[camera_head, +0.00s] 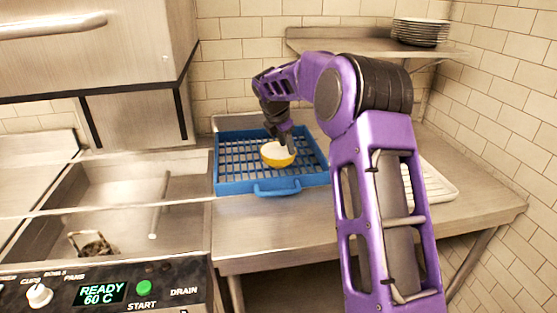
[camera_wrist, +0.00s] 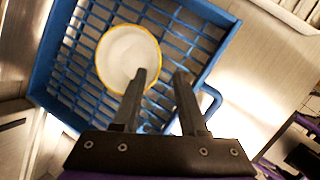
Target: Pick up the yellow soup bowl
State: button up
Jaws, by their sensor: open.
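The yellow soup bowl (camera_head: 278,158) sits upright in the blue rack (camera_head: 236,187) on the steel counter. Its outside is yellow and its inside is white. In the wrist view the bowl (camera_wrist: 122,55) lies in the rack (camera_wrist: 226,45), and its white inside looks empty. My gripper (camera_head: 287,143) reaches down over the bowl's far right side in the head view. In the wrist view my gripper (camera_wrist: 163,78) is open, with one fingertip overlapping the bowl's rim and the other outside the bowl. I cannot tell whether the fingers touch it.
A stack of plates (camera_head: 420,32) stands on a wall shelf (camera_head: 350,44). A white ribbed tray (camera_head: 432,186) lies on the counter (camera_head: 290,232), partly behind my arm. The dishwasher (camera_head: 90,50) and a sink basin (camera_head: 130,185) are to the left. Rack walls surround the bowl.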

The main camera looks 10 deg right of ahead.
aim_at(288, 159)
jog(key=shift+x, duration=1.05)
jog(key=x, duration=0.5)
jog(key=shift+a+f, duration=0.2)
jog(key=shift+a, duration=0.2)
jog(key=shift+s, duration=0.1)
jog(key=shift+c, duration=0.4)
grip_shut()
